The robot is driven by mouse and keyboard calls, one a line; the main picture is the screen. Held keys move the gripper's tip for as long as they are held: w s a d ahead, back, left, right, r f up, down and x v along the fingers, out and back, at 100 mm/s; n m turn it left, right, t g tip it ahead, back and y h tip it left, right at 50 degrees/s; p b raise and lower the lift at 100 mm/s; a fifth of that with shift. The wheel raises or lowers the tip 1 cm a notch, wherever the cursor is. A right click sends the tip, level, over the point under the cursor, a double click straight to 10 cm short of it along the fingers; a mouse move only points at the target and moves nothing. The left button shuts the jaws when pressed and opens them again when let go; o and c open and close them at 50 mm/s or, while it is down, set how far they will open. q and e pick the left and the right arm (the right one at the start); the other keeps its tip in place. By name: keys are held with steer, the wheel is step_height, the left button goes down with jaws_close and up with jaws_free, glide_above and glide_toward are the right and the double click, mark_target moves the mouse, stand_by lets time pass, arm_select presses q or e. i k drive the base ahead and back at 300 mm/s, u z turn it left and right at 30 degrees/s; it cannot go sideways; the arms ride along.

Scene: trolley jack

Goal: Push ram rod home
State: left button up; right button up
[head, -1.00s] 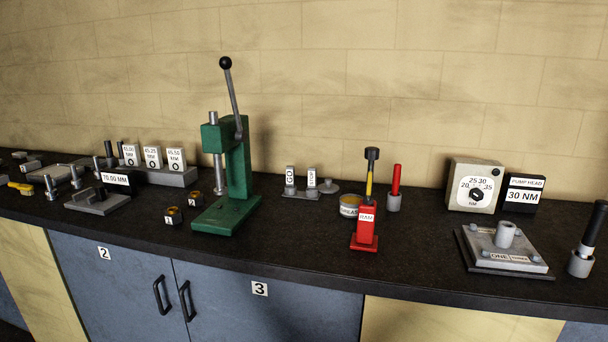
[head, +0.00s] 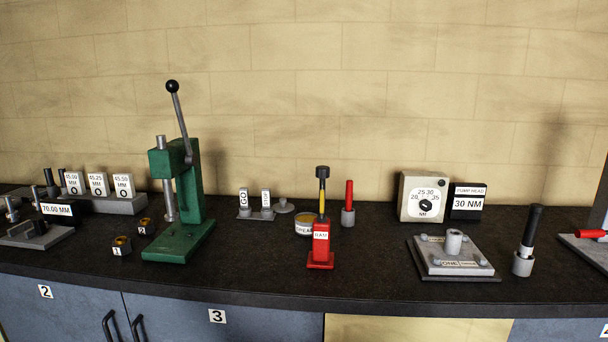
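The ram is a small red block (head: 321,245) with a RAM label, standing upright on the bench. A rod with a yellow shaft and a black head (head: 322,188) stands upright in its top, with the yellow part showing above the red block. How deep the rod sits inside is hidden. Neither of my grippers shows in the head view.
A grease tin (head: 304,224) stands just behind the ram, and a red-handled tool (head: 348,200) in a grey holder stands to its right. A green arbor press (head: 184,200) is at left. A pump head plate (head: 454,262) is at right. Bench between ram and plate is clear.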

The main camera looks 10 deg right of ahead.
mark_target(322, 172)
steer(key=u, duration=1.4)
steer(key=i, duration=0.15)
steer(key=z, duration=3)
steer(key=k, duration=0.85)
steer(key=u, duration=0.5)
steer(key=i, duration=1)
steer(key=u, duration=0.1)
